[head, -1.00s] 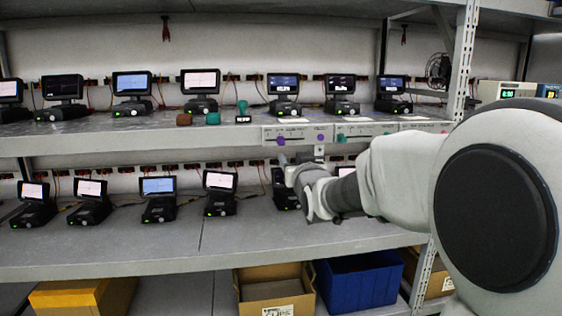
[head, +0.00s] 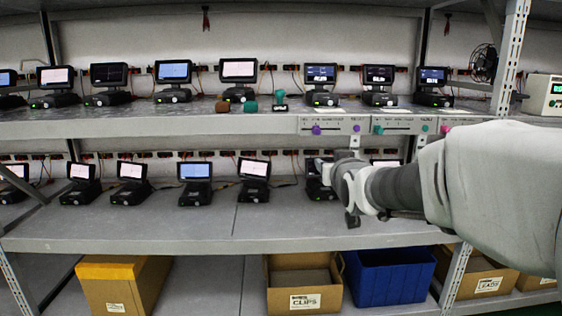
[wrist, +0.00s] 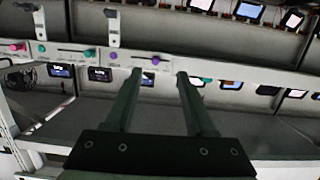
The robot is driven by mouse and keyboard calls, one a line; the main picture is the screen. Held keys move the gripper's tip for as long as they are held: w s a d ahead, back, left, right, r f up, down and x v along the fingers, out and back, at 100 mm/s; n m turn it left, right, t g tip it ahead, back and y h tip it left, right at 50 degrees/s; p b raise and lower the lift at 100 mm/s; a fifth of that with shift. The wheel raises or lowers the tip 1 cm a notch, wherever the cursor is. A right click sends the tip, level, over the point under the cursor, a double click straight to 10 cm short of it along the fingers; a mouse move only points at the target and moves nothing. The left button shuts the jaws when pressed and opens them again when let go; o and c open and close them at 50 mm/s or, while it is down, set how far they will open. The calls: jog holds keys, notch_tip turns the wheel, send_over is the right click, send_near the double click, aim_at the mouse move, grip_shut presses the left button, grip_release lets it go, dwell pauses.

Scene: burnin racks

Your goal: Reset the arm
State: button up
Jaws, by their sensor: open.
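My arm (head: 480,180) reaches in from the right in the head view, with its end in front of the lower shelf's right half. In the wrist view my gripper (wrist: 160,75) is open, its two long fingers apart with nothing between them. The fingertips lie in front of the shelf edge strip that carries slider panels, close to a purple knob (wrist: 155,60); whether they touch it I cannot tell. In the head view the arm's end hides part of a device on the lower shelf.
The upper shelf (head: 150,122) and lower shelf (head: 140,228) hold rows of small screen devices. Slider panels (head: 335,125) line the upper shelf's front edge. Below stand a yellow-lidded box (head: 125,285), a clips box (head: 305,300) and a blue bin (head: 390,285). A rack post (head: 512,60) rises at right.

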jog(key=s+f+g, duration=0.3)
jog(key=s+f, duration=0.1)
jog(key=s, duration=0.7)
jog(key=s+f+g+p, duration=0.1)
jog(key=s+f+g, duration=0.3)
jog(key=s, duration=0.7)
jog(key=s+f+g, duration=0.3)
jog(key=s+f, duration=0.1)
jog(key=s, duration=0.7)
notch_tip(320, 180, up, 26)
jog(key=p, duration=2.6)
jog(key=shift+a+f, duration=0.25)
jog(key=shift+a, duration=0.1)
